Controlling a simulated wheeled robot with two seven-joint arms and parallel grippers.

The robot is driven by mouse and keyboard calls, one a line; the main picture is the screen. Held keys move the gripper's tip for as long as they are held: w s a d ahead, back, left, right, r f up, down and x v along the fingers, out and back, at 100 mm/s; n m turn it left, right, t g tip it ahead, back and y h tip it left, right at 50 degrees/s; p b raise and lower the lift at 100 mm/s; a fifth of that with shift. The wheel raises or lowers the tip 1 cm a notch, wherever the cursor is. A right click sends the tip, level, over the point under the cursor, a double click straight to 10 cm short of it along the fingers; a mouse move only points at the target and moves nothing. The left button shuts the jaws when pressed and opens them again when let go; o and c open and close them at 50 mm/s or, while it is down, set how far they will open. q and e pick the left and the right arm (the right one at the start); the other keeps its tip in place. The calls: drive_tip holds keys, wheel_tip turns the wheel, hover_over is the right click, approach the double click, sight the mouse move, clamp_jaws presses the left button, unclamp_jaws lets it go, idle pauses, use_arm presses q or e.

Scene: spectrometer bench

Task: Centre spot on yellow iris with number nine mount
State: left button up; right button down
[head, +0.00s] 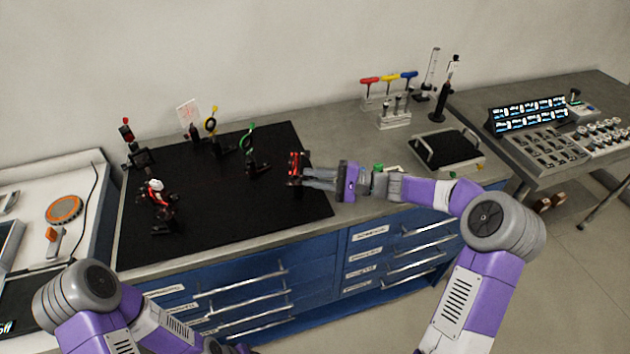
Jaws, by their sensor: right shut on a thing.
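The yellow iris (211,126) is a yellow ring on a black post, standing near the back of the black breadboard (215,215). My right gripper (301,175) reaches in from the right and is shut on a small black mount with red parts (295,163) near the board's right edge. The fingers partly hide this mount, and no number on it can be read. Other mounts with red parts (158,195) stand at the board's left. A light spot cannot be made out on the iris. My left arm is at the bottom left; its gripper is outside the picture.
A green iris (248,138) stands between the yellow iris and my right gripper. A white card (188,114) is behind at the back edge. A black tray with handles (447,149) and a rack of coloured hex keys (389,80) are to the right. The board's front middle is clear.

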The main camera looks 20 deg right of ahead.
idle(0.4)
drive_tip(key=c, duration=1.1)
unclamp_jaws()
drive_tip(key=shift+o, duration=0.2)
drive_tip(key=shift+d, duration=0.1)
drive_tip(key=v, duration=0.7)
drive_tip(key=shift+s+d+p, duration=0.15)
drive_tip(key=shift+s+p, duration=0.05)
drive_tip(key=shift+p, duration=0.1)
